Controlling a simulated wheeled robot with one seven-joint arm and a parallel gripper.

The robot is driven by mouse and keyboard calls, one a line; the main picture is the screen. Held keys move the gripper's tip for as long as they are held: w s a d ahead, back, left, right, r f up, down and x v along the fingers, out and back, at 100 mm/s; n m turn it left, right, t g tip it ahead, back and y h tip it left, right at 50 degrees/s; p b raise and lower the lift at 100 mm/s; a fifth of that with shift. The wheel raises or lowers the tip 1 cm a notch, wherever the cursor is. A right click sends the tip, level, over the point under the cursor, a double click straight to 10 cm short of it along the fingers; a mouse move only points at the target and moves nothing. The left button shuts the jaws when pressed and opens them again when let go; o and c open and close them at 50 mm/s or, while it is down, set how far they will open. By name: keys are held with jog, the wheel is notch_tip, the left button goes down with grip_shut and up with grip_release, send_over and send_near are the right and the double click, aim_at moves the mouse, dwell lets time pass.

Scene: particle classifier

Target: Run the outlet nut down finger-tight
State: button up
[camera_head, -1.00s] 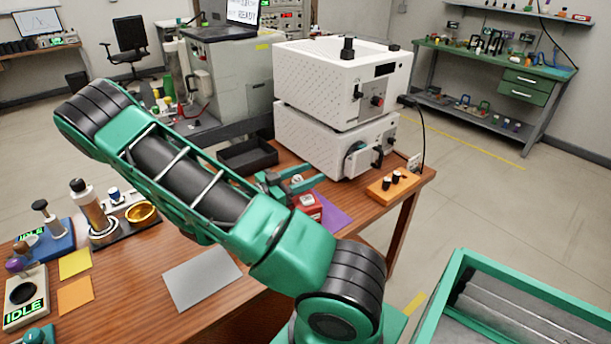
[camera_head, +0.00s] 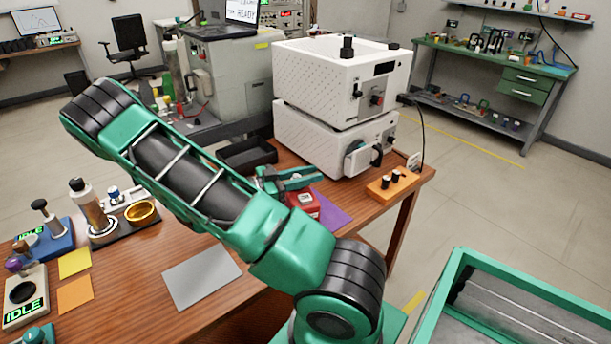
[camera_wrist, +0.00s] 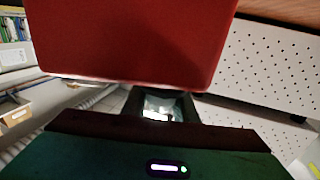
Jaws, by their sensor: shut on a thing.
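A red block-like device (camera_head: 304,203) stands on the wooden bench beside the white instrument. Its red face (camera_wrist: 130,40) fills the upper part of the wrist view. My gripper (camera_head: 306,179) reaches over the top of the red device, its green fingers pointing right toward the instrument. The fingers are close together. In the wrist view a small pale piece (camera_wrist: 157,106) shows between the dark fingers, at the edge of the red face. It looks like the outlet nut, but its shape and threads are not clear. The head view hides it behind the fingers.
The white stacked instrument (camera_head: 340,90) stands just right of and behind my gripper. A black tray (camera_head: 248,157), a purple mat (camera_head: 334,214) and an orange block with dark knobs (camera_head: 392,188) lie close by. A grey sheet (camera_head: 202,277) lies on open bench at the front.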

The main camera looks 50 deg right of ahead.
jog(key=o, duration=1.1)
jog(key=shift+c, duration=0.2)
jog(key=v, duration=1.1)
jog(key=shift+d, duration=0.1)
